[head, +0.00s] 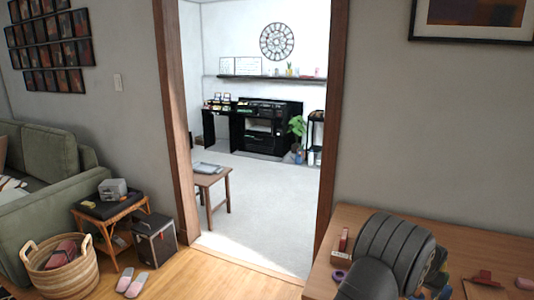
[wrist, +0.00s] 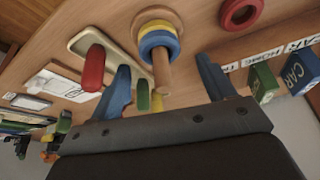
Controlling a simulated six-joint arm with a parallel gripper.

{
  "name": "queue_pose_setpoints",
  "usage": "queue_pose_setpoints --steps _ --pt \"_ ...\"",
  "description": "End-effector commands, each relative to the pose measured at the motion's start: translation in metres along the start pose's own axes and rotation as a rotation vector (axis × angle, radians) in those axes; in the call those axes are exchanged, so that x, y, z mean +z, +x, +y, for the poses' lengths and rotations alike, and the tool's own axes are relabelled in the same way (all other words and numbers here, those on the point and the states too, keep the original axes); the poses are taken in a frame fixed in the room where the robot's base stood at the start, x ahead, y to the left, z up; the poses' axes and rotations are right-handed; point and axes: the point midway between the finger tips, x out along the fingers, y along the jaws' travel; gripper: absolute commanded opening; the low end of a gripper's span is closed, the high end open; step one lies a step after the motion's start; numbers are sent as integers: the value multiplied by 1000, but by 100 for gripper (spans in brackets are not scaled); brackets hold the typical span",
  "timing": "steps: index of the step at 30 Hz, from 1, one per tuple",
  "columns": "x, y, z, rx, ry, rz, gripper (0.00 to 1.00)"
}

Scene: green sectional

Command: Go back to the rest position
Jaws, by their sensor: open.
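My gripper (wrist: 163,66) shows in the wrist view with its two blue fingers spread apart. A wooden peg (wrist: 161,75) with yellow and blue rings (wrist: 158,40) stands in the gap seen between the fingers; no finger clearly touches it. The jaws hold nothing that I can see. In the head view my dark arm reaches over the wooden table at the right and largely hides my gripper.
The wooden table (head: 350,218) holds a red ring (wrist: 240,12), a green block (wrist: 263,82), a blue block (wrist: 299,72) and a red peg (wrist: 93,68) near the fingers. A doorway opens left of the table.

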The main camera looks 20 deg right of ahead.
Motion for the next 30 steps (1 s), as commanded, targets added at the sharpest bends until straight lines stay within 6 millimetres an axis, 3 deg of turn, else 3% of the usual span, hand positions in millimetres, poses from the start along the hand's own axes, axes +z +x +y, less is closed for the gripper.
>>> queue_pose_setpoints --steps 6,12,25,30 --pt "1 31 0 0 0 -2 75" --pt "0 43 0 0 0 -1 75" --pt "0 41 0 0 0 0 75" --pt "-1 28 0 0 0 2 75"
